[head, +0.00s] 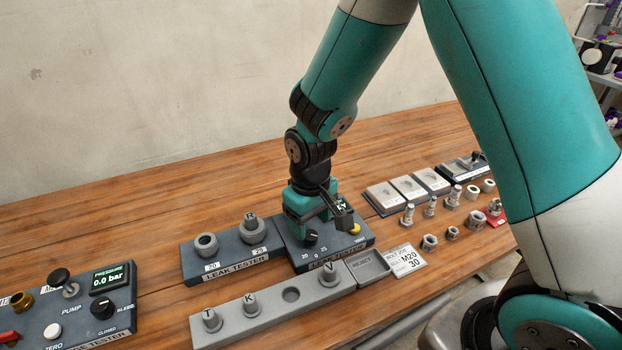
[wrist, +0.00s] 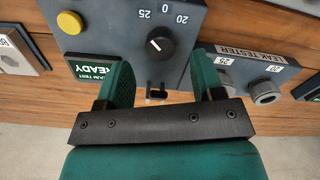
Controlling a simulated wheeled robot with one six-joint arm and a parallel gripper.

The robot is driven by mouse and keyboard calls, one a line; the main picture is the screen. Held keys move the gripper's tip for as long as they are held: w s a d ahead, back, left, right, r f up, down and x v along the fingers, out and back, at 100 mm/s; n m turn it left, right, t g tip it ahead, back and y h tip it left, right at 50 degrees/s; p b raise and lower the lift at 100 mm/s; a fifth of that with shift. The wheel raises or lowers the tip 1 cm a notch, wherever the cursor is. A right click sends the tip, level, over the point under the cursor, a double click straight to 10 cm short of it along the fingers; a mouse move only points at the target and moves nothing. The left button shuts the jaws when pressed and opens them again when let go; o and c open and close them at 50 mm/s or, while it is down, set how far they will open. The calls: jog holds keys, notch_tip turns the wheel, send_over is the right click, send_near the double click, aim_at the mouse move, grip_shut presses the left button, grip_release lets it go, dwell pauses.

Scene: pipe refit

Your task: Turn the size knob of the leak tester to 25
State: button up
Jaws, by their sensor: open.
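The leak tester (head: 338,251) is a dark box on the bench. Its size knob (head: 311,238) is round and black, near the marks 20, 0 and 25. In the wrist view the box is upside down and the knob (wrist: 160,43) shows a white pointer slanting toward the upper left, the side of the 25; its exact setting is unclear. My gripper (head: 318,212) is just above and behind the knob. In the wrist view its green fingers (wrist: 163,82) are open, apart from the knob and on the near side of it. A small black part shows between the fingers.
A yellow button (wrist: 70,22) and a READY display (wrist: 92,67) sit on the tester. A block with two grey fittings (head: 207,244) stands left of it, and a grey rack (head: 255,309) lies in front. A reject tray (head: 369,268) and card (head: 408,260) lie to the right.

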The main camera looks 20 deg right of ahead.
aim_at(311, 234)
notch_tip(311, 234, up, 13)
jog(key=shift+r, duration=0.15)
dwell(0.4)
jog(key=s+a+r+n+y, duration=0.1)
jog(key=s+a+r+y, duration=0.1)
jog(key=s, duration=0.7)
jog(key=s+a+r+n+y, duration=0.2)
jog(key=s+r, duration=0.3)
jog(key=s, duration=0.4)
jog(key=shift+s+a+r+p, duration=0.25)
jog(key=shift+s+a+p, duration=0.05)
jog(key=shift+p, duration=0.05)
